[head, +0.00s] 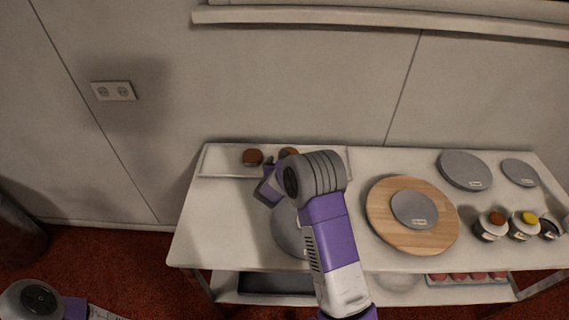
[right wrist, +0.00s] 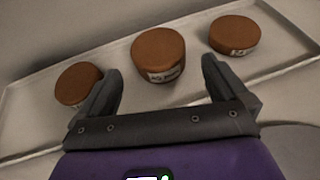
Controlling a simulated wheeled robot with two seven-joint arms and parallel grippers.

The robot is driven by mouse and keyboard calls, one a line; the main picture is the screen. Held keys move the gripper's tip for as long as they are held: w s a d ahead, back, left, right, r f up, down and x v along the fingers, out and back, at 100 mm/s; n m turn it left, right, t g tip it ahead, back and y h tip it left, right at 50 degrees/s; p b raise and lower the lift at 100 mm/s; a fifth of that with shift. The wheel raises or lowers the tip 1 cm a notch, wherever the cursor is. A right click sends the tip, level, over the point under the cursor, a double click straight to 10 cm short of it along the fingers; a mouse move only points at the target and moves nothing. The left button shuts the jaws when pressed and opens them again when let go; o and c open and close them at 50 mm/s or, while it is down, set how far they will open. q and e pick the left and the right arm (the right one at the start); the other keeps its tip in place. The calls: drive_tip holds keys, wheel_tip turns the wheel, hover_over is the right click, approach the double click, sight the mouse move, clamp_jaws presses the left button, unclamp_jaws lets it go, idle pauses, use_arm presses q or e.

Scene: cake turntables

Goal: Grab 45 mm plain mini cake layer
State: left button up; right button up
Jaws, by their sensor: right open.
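Three brown mini cake layers stand on a white tray in the right wrist view: a left one (right wrist: 79,83), a middle one (right wrist: 158,52) and a right one (right wrist: 235,33). The middle one looks tallest; its label is too blurred to read surely. My right gripper (right wrist: 160,70) is open and empty, its fingers apart on either side of the middle cake's near side. The left finger overlaps the left cake's edge in the picture. In the head view one cake (head: 252,158) shows clearly, another (head: 288,152) sits partly behind my right gripper (head: 268,186). My left gripper is out of view.
The tray (head: 222,160) lies at the table's back left against the wall. A grey disc (head: 287,235) is partly under my right arm. A wooden turntable (head: 440,235) with a grey disc (head: 414,209), more grey discs (head: 465,168) and small jars (head: 491,226) stand to the right.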

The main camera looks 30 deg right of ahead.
drive_tip(key=shift+w+d+f, duration=0.2)
drive_tip(key=shift+w+d, duration=0.1)
drive_tip(key=shift+w, duration=0.1)
drive_tip(key=shift+b+x, duration=0.55)
drive_tip(key=shift+x, duration=2.8)
drive_tip(key=shift+w+r, duration=0.1)
drive_tip(key=shift+r, duration=0.1)
drive_tip(key=shift+c, duration=0.5)
drive_tip(key=c, duration=0.7)
